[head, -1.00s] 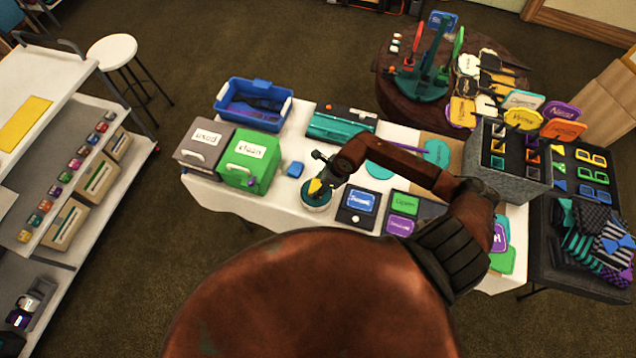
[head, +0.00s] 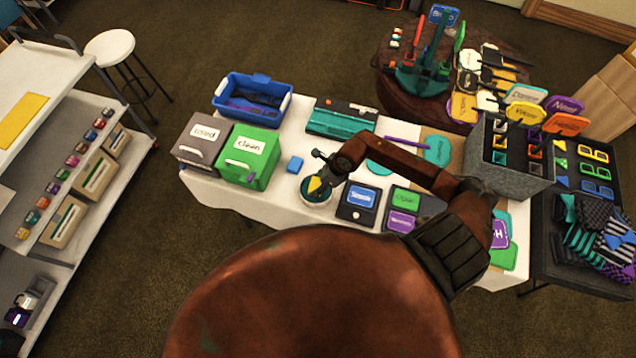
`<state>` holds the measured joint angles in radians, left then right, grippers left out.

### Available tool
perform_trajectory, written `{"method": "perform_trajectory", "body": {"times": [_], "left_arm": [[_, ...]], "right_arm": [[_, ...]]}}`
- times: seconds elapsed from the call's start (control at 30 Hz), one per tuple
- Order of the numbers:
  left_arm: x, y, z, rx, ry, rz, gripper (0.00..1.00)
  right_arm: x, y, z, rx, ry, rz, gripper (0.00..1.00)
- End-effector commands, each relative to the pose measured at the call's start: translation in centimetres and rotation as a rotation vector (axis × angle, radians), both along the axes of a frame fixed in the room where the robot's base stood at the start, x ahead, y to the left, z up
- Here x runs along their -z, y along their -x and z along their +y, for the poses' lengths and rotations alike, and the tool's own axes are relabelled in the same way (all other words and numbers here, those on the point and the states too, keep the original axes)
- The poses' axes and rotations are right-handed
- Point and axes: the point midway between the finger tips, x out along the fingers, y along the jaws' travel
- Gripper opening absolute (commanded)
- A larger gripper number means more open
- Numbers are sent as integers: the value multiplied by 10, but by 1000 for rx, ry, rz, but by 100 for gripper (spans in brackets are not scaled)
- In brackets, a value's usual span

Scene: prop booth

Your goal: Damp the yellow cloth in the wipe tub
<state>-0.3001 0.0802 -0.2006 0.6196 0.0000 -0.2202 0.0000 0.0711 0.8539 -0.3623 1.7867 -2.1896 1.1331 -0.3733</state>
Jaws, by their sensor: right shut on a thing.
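The small round wipe tub (head: 318,203), pale with a teal-looking inside, stands near the front edge of the white-covered table, left of its middle. My right arm reaches across the table from the right, and my right gripper (head: 317,183) points down at the tub. It is shut on the yellow cloth (head: 314,185), which shows as a small yellow patch at the tub's mouth. The gripper hides part of the tub's opening, so I cannot tell how deep the cloth sits. My left gripper is not in view.
A grey "used" box (head: 200,140) and a green "clean" box (head: 248,157) stand left of the tub, with a blue block (head: 295,164) between. A blue-labelled dark box (head: 358,205) is close on the right. A blue crate (head: 252,97) stands behind.

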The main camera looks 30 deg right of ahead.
Motion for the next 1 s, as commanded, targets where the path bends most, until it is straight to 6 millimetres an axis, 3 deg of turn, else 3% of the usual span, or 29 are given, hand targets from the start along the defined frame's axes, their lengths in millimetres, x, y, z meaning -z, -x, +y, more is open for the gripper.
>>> {"method": "perform_trajectory", "body": {"times": [1.0], "left_arm": [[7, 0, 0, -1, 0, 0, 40]], "right_arm": [[9, 0, 0, 0, 0, 0, 29]]}}
